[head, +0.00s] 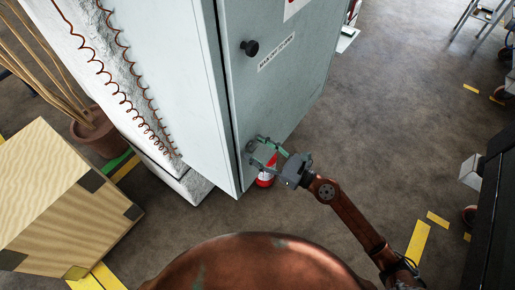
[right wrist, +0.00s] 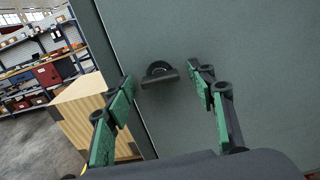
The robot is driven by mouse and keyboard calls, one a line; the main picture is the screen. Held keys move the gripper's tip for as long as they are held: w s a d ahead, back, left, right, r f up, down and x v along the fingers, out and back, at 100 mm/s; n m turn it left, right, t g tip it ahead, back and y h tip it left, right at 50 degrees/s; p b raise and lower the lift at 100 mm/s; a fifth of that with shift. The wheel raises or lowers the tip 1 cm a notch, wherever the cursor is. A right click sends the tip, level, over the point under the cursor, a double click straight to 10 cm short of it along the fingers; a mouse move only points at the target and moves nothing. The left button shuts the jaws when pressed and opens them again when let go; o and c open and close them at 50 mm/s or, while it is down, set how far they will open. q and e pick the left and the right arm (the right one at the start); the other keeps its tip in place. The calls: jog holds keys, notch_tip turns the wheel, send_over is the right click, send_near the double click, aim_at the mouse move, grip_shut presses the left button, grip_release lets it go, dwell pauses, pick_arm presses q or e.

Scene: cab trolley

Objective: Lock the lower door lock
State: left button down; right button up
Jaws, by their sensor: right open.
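The lower door lock (right wrist: 158,75) is a small black handle on a round base on the grey cabinet door, near its edge. In the right wrist view it appears between my right gripper's fingertips, beyond them. Its handle lies roughly crosswise, slightly tilted. My right gripper (head: 262,153) is open, with green finger pads, in front of the lower part of the cabinet door (head: 270,95). No contact with the lock is visible. In the head view I cannot make out the lock behind the fingers. A black upper knob (head: 250,47) sits higher on the door. My left gripper is not in view.
A red object (head: 266,178) stands low behind the right gripper. A wooden crate (head: 60,195) and a potted plant (head: 98,132) are left of the cabinet. The floor (head: 390,120) to the right is mostly clear. A dark structure (head: 492,220) stands at the right edge.

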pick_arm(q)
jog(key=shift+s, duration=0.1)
pick_arm(e)
jog(key=shift+c, duration=0.2)
jog(key=c, duration=1.1)
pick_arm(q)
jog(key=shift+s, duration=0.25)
